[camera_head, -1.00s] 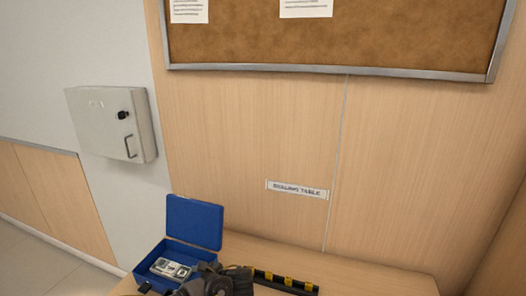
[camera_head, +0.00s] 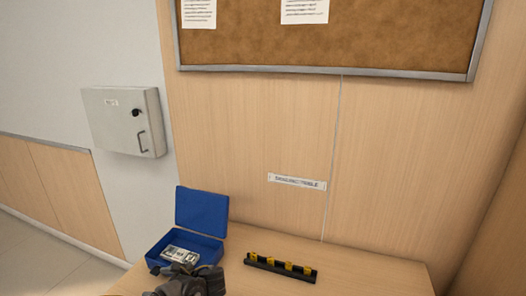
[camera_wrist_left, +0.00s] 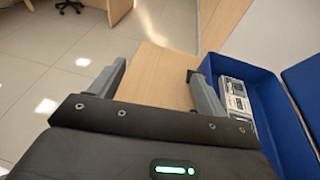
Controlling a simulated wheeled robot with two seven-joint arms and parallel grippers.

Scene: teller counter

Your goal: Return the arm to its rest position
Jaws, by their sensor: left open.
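My left gripper (camera_wrist_left: 160,85) is open and empty in the left wrist view, its two fingers spread over the table edge beside the blue box. In the head view my left arm and gripper (camera_head: 178,275) show at the bottom, in front of the blue box (camera_head: 202,212). The box stands open on the wooden table (camera_head: 370,275), lid raised at the back, with packs of banknotes (camera_head: 180,254) inside. The box also shows at the right of the left wrist view (camera_wrist_left: 290,140). My right gripper is not in view.
A black rack (camera_head: 280,268) with several yellow pieces lies on the table right of the box. A grey wall cabinet (camera_head: 120,122) hangs at the left. A sign (camera_head: 297,182) and a cork board (camera_head: 330,35) are on the wall. The table's right part is clear.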

